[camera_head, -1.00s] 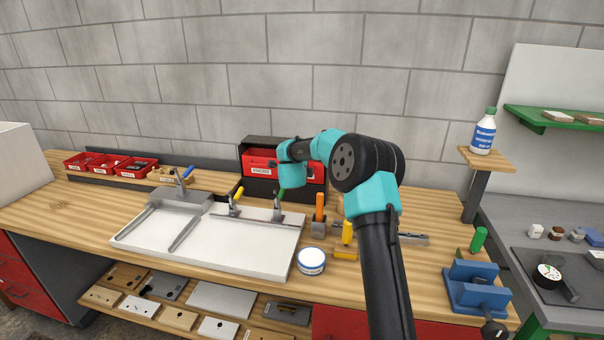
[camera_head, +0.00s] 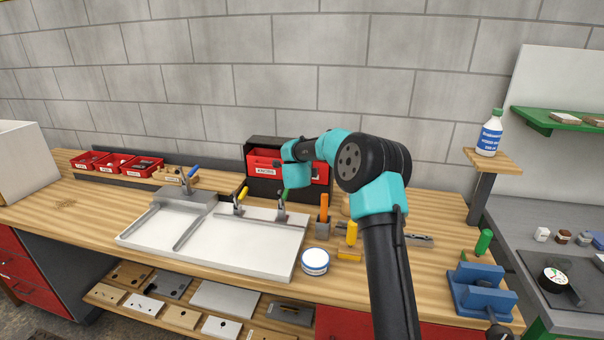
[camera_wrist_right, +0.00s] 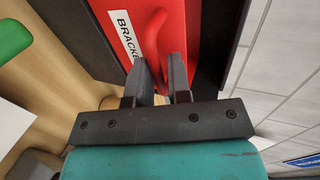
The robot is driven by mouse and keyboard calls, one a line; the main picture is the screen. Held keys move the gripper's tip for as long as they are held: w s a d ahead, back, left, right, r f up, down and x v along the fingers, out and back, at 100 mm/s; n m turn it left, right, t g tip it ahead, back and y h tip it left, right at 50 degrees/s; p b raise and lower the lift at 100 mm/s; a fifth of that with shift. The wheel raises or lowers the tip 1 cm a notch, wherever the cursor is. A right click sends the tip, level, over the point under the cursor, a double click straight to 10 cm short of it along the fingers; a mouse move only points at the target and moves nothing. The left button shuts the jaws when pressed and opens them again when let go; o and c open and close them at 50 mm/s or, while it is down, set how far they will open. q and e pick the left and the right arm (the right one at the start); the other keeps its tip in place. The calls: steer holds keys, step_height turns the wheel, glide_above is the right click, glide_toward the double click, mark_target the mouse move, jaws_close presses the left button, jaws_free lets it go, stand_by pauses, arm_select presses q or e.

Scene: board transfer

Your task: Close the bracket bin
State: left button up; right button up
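The bracket bin (camera_head: 262,158) is the red left-hand bin in the dark cabinet (camera_head: 262,141). In the right wrist view its red front (camera_wrist_right: 112,55) carries a partly hidden label beginning "BRACKE" (camera_wrist_right: 128,35) and a curved red handle (camera_wrist_right: 153,38). My right gripper (camera_wrist_right: 160,75) is at the handle, its two dark fingers a narrow gap apart. The handle runs down to the fingertips; I cannot tell whether they grip it. In the head view my right arm reaches across the cabinet front and hides part of the bins. My left gripper is not in view.
A second red bin (camera_head: 320,172) sits to the right, partly behind my arm. Before the cabinet are a white tray (camera_head: 240,244) with toggle clamps, a round tin (camera_head: 315,262) and an orange-handled tool (camera_head: 323,205). A blue vise (camera_head: 481,290) stands at front right.

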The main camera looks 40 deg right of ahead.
steer(key=v, duration=1.6)
steer(key=shift+s+a+r, duration=0.15)
steer(key=shift+s, duration=0.1)
